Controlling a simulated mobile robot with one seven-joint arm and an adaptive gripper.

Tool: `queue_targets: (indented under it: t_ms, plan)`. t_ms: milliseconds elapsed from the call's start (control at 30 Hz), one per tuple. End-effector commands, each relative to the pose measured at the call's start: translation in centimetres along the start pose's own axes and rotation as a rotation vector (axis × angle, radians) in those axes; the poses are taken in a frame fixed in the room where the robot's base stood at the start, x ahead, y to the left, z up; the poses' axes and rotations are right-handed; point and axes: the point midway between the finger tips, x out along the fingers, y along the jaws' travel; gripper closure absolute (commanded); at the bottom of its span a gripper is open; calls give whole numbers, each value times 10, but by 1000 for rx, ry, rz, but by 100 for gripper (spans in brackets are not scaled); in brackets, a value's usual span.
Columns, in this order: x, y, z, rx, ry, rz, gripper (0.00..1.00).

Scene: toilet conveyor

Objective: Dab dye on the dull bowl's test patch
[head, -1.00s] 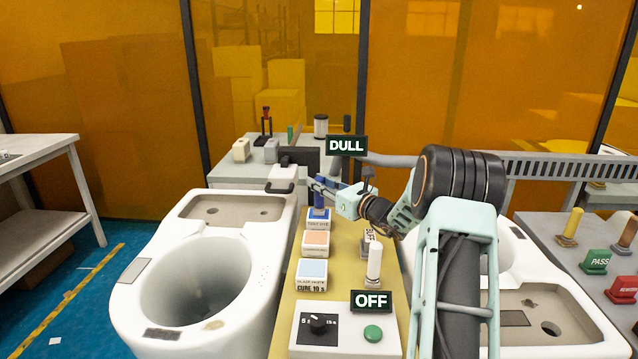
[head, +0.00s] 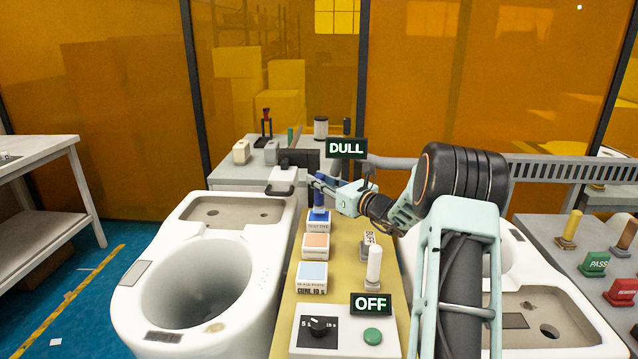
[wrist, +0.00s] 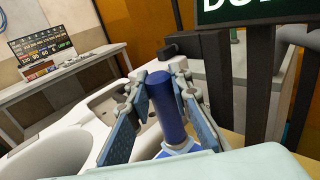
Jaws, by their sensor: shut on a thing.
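My gripper (head: 322,184) is at the far end of the yellow strip, beside the left bowl. It is shut on the blue handle of the dye dauber (wrist: 168,108). The dauber stands upright at the blue and white block marked TEST DYE (head: 317,220). Whether its tip is still seated there is hidden. The left white bowl (head: 135,300) has a grey patch (head: 136,273) on its left rim and a dark patch (head: 163,337) at its front. A lit DULL sign (head: 346,148) hangs behind my gripper; which bowl it refers to is unclear.
Orange (head: 317,246) and pale blue (head: 312,274) blocks stand nearer on the strip, with a white-handled buff tool (head: 374,265). A control box (head: 340,333) with an OFF sign is in front. Another white bowl (head: 560,310) is at right, partly behind my arm.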

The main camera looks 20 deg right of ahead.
Motion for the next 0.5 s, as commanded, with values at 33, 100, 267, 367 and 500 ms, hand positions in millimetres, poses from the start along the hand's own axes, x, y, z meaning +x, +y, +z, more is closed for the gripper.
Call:
queue_targets:
  t_ms: [33,100,267,367,500]
  plan:
    - [0,0,8,-1,-2,0,100]
    - [0,0,14,-1,-3,0,100]
    - [0,0,27,-1,-3,0,100]
    - [0,0,35,-2,-3,0,100]
    - [0,0,46,-2,-3,1,100]
